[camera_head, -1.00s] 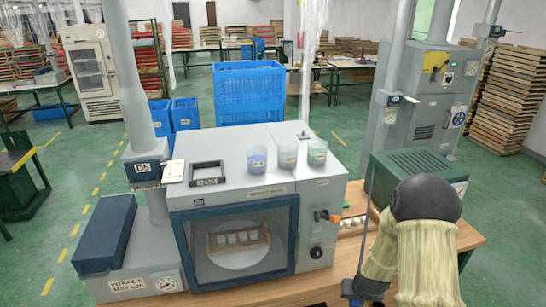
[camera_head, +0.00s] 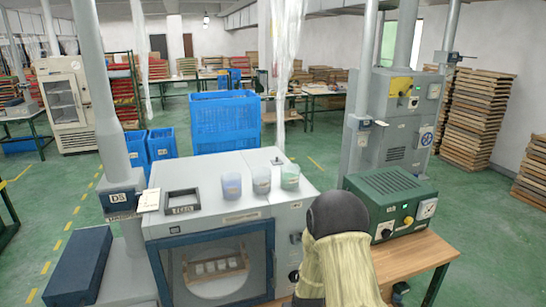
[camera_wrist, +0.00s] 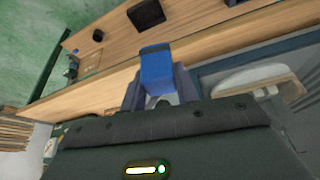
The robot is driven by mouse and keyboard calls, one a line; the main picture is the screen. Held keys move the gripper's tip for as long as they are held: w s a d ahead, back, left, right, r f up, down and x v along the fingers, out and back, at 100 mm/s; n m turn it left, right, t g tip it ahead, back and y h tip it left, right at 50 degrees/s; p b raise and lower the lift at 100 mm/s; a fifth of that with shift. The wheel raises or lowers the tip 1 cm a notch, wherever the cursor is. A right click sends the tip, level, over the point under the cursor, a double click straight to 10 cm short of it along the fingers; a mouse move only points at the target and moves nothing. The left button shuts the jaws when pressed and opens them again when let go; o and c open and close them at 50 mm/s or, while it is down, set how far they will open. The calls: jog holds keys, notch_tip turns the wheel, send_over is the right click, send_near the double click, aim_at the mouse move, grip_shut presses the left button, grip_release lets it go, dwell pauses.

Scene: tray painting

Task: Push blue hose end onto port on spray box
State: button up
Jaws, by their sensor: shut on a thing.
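The spray box (camera_head: 235,222) is a grey cabinet with a blue-framed window in its front. A round turntable bearing a small wooden rack shows through the window. In the wrist view, my gripper (camera_wrist: 158,92) is shut on a bright blue piece (camera_wrist: 155,66), the blue hose end. It is held above or in front of the wooden table; the gap is unclear. What looks like the spray box window and turntable (camera_wrist: 252,82) shows to its right. In the head view, my arm covers part of the box's right front, and gripper and hose end are hidden. I cannot make out the port.
A green box (camera_head: 393,193) with knobs and a gauge stands on the wooden table (camera_head: 420,262), right of my arm. Three cups (camera_head: 261,180) and a dark frame (camera_head: 182,202) sit on top of the spray box. A dark blue case (camera_head: 78,265) stands at left.

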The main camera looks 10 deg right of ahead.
jog(key=w+r+n+p, duration=0.1)
jog(key=r+p, duration=0.3)
jog(key=r, duration=1.7)
jog(key=w+r+n+p, duration=0.1)
jog(key=w+r+p, duration=0.2)
jog(key=r, duration=1.7)
jog(key=shift+w+r+y+p, duration=0.35)
jog(key=shift+r+y+p, duration=0.05)
jog(key=shift+p, duration=0.05)
